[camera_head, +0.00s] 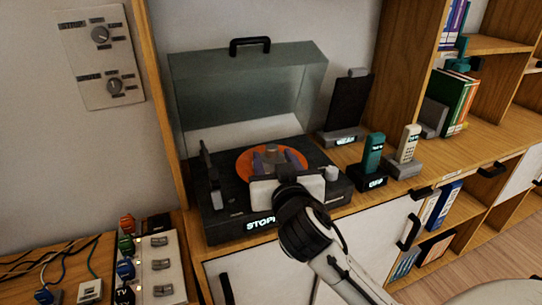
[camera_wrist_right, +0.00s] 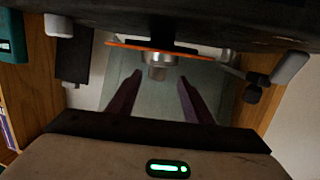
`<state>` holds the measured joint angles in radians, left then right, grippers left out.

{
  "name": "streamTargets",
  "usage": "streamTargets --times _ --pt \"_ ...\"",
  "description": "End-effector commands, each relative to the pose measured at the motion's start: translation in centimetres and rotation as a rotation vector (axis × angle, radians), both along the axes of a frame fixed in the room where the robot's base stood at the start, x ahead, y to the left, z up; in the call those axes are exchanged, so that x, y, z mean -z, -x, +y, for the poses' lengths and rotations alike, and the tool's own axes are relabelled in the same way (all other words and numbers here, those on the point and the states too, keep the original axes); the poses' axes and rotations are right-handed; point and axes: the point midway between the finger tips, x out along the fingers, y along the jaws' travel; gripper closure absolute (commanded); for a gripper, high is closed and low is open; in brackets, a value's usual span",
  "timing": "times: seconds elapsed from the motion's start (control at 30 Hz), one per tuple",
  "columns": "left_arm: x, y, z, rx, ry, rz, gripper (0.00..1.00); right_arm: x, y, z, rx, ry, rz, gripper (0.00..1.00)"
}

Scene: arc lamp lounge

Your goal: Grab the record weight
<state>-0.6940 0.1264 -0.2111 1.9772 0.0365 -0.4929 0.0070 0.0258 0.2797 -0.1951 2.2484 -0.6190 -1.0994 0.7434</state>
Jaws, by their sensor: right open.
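The record weight (camera_head: 271,149) is a small grey knob at the middle of the orange record (camera_head: 243,163) on the dark turntable (camera_head: 222,226). In the right wrist view, where the scene is upside down, the weight (camera_wrist_right: 157,72) is a stepped silver cylinder on the record's edge-on disc (camera_wrist_right: 118,43). My right gripper (camera_head: 277,158) is open, its two dark purple fingers pointing at the weight. In the wrist view the fingertips (camera_wrist_right: 160,78) stand on either side of the weight's line, with gaps; whether they reach around it is unclear. My left gripper is not in view.
The clear lid (camera_head: 245,95) stands raised behind the turntable. A teal handset (camera_head: 373,155), a cream handset (camera_head: 408,145) and a dark panel on a stand (camera_head: 348,105) are to the right. Switches and cables lie at lower left.

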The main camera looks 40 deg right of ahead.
Motion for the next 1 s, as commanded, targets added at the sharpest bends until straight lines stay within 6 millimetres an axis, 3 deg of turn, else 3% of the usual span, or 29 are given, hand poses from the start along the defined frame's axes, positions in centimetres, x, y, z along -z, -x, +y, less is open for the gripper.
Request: streamTargets --times 0.3,0.6,0.67,0.9,1.0 --pt "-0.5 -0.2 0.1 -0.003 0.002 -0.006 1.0 0.3 -3.7 -2.3 0.001 0.002 0.0 0.54" --pt "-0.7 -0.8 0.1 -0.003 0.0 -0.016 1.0 0.4 -4.3 -2.5 0.0 0.001 0.0 0.54" --pt "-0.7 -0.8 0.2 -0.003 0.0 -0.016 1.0 0.4 -4.3 -2.5 0.0 0.001 0.0 0.61" --pt "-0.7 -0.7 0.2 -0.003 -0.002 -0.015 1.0 0.4 -4.3 -2.5 0.0 0.001 0.0 1.0" --pt "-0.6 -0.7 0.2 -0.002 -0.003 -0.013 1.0 0.3 -4.3 -2.5 0.0 0.001 -0.002 1.0"
